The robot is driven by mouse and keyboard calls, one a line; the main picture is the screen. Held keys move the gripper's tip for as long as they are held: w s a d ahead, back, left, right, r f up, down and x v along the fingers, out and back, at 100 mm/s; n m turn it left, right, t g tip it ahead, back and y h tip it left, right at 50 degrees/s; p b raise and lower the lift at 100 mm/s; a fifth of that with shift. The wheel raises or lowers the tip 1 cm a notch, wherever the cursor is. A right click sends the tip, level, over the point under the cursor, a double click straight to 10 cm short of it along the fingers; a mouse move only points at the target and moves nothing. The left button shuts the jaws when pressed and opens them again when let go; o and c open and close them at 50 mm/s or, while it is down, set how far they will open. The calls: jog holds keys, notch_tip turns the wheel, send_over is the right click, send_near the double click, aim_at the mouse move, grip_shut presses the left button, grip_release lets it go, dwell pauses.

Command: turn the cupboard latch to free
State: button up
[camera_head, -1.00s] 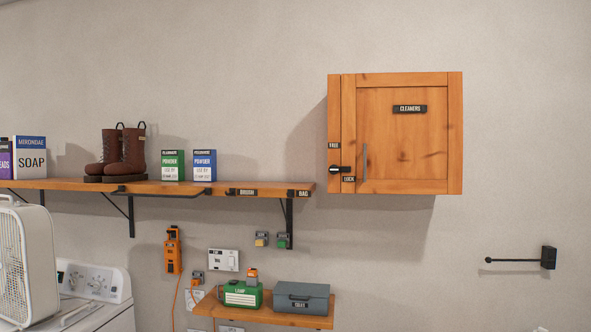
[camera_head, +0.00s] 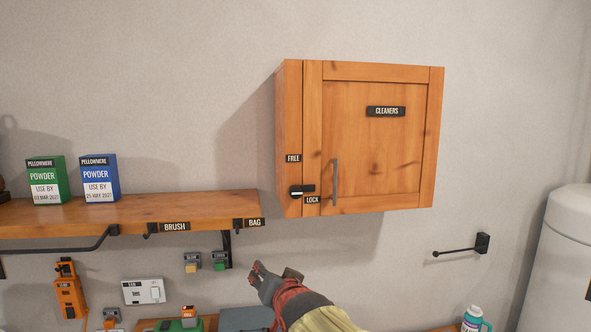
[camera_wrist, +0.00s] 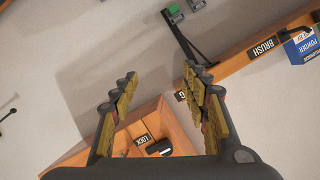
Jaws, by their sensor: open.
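The wooden cupboard (camera_head: 372,150) hangs on the wall with its door shut. Its small black latch (camera_head: 302,190) sits on the left strip, its bar lying level and pointing right, just above the LOCK label (camera_head: 312,200). The FREE label (camera_head: 293,158) is higher up. My gripper (camera_head: 275,270) is below and left of the cupboard, apart from the latch. In the wrist view my gripper (camera_wrist: 158,78) has its fingers spread with nothing between the tips. The latch (camera_wrist: 158,147) and LOCK label (camera_wrist: 140,140) show low between the fingers there.
A grey door handle (camera_head: 335,182) stands close right of the latch. A wooden shelf (camera_head: 200,207) with powder boxes and hooks ends left of the cupboard. A lower shelf (camera_head: 150,324) is near my arm. A black wall rod (camera_head: 460,247) sticks out at right. The wall below the cupboard is clear.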

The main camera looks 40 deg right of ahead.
aim_at(297, 193)
jog(key=w+d+r+m+t+h+p, duration=0.2)
jog(key=d+r+m+h+p, duration=0.2)
jog(key=d+r+p, duration=0.7)
jog(key=shift+m, duration=0.3)
jog(key=shift+w+d+r+b, duration=0.3)
jog(key=shift+w+d+r, duration=0.55)
jog(key=shift+w, duration=0.3)
jog(key=shift+w+d+r+b, duration=0.25)
jog(key=shift+w+d+r, duration=0.55)
jog(key=shift+w, duration=0.35)
jog(key=shift+w+d+r+b, duration=0.3)
jog(key=shift+w+d+r, duration=0.5)
jog(key=shift+w, duration=0.35)
jog(key=shift+c, duration=0.8)
jog(key=c, duration=1)
